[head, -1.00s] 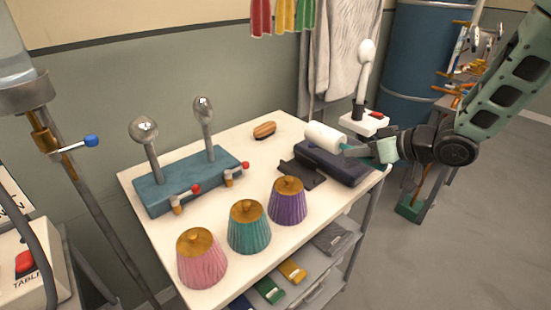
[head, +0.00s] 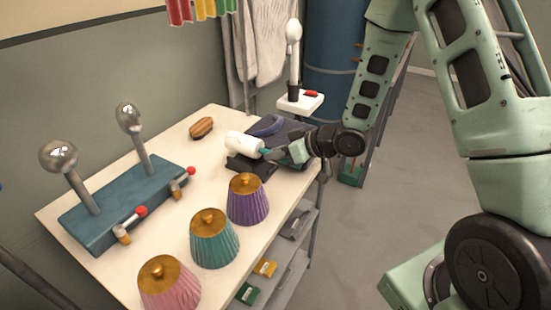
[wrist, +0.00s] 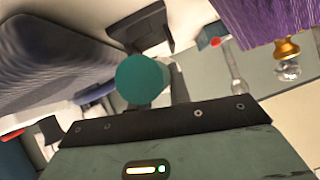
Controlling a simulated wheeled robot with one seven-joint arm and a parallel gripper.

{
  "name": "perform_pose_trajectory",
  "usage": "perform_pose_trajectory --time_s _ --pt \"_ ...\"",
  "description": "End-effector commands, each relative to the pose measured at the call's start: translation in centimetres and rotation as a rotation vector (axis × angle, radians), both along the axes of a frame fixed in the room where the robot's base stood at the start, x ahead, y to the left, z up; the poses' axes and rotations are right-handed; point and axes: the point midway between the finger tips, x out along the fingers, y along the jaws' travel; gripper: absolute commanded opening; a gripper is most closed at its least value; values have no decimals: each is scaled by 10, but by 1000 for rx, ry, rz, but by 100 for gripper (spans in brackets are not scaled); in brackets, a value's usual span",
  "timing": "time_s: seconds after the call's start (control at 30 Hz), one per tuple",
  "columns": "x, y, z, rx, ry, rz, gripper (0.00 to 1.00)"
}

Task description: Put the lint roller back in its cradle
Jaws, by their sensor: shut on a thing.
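The lint roller has a white roll (head: 244,144) and a teal handle, whose round end (wrist: 142,79) faces the camera in the wrist view. My gripper (head: 286,153) is shut on the handle, with the roll pointing left over the table. The black cradle (head: 248,167) stands on the table just below the roll in the head view. It also shows in the wrist view (wrist: 141,27), beyond the handle. I cannot tell whether the roll touches the cradle. My fingertips are mostly hidden in both views.
A dark folded garment (head: 294,133) lies behind and right of the roller. A purple shade (head: 247,198) stands close in front of the cradle, with teal and pink ones further left. A wooden brush (head: 201,128) lies behind. The table's right edge is under my arm.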

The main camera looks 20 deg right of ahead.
Motion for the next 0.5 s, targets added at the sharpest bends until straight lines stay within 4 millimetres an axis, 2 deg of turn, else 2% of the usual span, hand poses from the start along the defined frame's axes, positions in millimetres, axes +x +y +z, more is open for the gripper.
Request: perform_pose_trajectory --time_s 0.13,0.5 --pt "0 0 -16 1 1 0 0" --pt "0 0 -20 0 -1 0 0"
